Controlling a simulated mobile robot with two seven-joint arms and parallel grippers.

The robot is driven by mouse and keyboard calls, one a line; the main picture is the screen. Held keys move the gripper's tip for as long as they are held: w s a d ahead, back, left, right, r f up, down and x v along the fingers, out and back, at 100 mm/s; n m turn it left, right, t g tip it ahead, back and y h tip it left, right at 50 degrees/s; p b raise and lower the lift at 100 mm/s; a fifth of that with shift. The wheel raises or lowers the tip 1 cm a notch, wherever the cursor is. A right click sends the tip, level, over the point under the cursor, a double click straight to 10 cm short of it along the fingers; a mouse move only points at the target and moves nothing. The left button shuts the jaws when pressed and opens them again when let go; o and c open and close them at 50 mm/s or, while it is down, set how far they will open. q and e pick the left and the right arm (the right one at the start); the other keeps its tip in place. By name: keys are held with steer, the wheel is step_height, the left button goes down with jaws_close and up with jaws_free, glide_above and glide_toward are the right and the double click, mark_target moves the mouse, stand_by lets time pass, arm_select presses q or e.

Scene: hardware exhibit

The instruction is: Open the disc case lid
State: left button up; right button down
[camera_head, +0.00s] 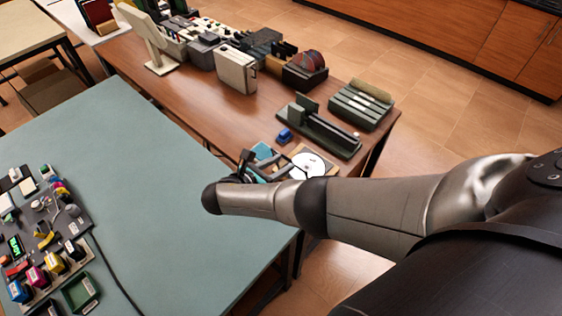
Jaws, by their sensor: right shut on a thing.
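The disc case (328,162) lies at the near end of the brown table. A white disc (308,166) shows in it, and a teal panel (262,151) stands at its left. My right gripper (266,162) is at the left side of the case, by the teal panel. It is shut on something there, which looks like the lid. My own wrist and the dark fingers hide the near left part of the case, so the exact grip and the lid's angle are hard to tell. My left gripper is not in view.
A small blue object (285,135) and a dark green device (320,130) stand just behind the case. A ribbed green unit (360,104) is at the right edge. The teal-topped table (150,180) is mostly clear, with a board of small parts (40,225) at left.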

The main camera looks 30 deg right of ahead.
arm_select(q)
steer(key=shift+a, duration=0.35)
arm_select(e)
steer(key=shift+s+a+f, duration=0.25)
steer(key=shift+a+f, duration=0.1)
steer(key=shift+f, duration=0.15)
steer(key=c, duration=0.8)
jaws_free()
steer(key=shift+d, duration=0.1)
steer(key=o, duration=0.4)
steer(key=shift+w+r, duration=0.15)
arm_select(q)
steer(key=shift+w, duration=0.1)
arm_select(e)
steer(key=shift+a+r, duration=0.2)
steer(key=shift+a, duration=0.15)
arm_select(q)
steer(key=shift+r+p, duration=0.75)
arm_select(e)
steer(key=v, duration=1.4)
